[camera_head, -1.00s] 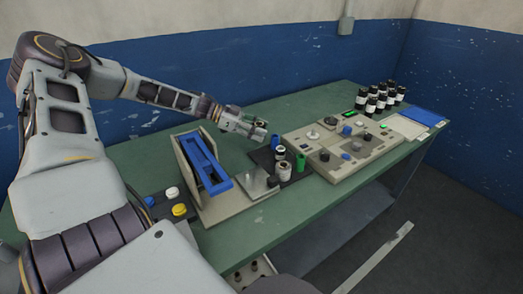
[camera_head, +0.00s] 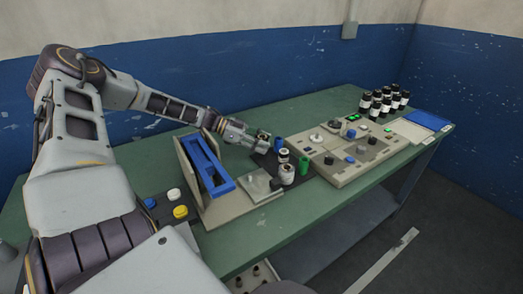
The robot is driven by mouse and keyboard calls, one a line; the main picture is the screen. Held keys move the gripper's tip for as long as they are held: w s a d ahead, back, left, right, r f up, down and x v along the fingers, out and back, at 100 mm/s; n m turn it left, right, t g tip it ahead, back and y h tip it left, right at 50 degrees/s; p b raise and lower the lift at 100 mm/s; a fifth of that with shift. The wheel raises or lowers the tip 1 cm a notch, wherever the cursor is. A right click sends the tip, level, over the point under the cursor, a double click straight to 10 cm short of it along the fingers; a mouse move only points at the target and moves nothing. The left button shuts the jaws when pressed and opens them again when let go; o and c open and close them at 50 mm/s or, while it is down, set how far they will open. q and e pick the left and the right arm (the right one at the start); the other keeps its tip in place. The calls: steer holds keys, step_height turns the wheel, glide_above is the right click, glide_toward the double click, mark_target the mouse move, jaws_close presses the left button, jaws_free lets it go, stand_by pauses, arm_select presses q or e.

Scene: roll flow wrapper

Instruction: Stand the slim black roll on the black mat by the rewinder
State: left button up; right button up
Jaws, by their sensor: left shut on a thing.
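My left gripper (camera_head: 263,138) reaches in from the left over the far left part of the black mat (camera_head: 268,163). It is shut on a small dark thing (camera_head: 262,147), which looks like the slim black roll. The fingers partly cover it, and I cannot tell if its lower end touches the mat. On the mat stand a blue roll (camera_head: 279,143), a white roll with a dark top (camera_head: 283,156), a larger white roll (camera_head: 287,173) and a green roll (camera_head: 303,165). My right gripper is out of view.
A beige stand with a blue frame (camera_head: 207,165) and a metal plate (camera_head: 260,184) is left of the mat. A beige control panel machine (camera_head: 345,150) is right of it. Yellow (camera_head: 180,211), white and blue buttons are at the left front.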

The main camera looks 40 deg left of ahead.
mark_target(261, 157)
arm_select(q)
step_height(261, 157, down, 2)
steer(key=shift+b, duration=0.3)
steer(key=shift+f, duration=0.65)
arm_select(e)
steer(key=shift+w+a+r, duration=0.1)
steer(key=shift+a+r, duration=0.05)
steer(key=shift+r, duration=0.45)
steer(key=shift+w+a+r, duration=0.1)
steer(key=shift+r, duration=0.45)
arm_select(q)
steer(key=shift+f+b, duration=0.1)
steer(key=shift+b, duration=0.2)
steer(key=o, duration=1.1)
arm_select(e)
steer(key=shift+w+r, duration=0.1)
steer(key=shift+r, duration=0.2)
arm_select(q)
steer(key=shift+r, duration=0.2)
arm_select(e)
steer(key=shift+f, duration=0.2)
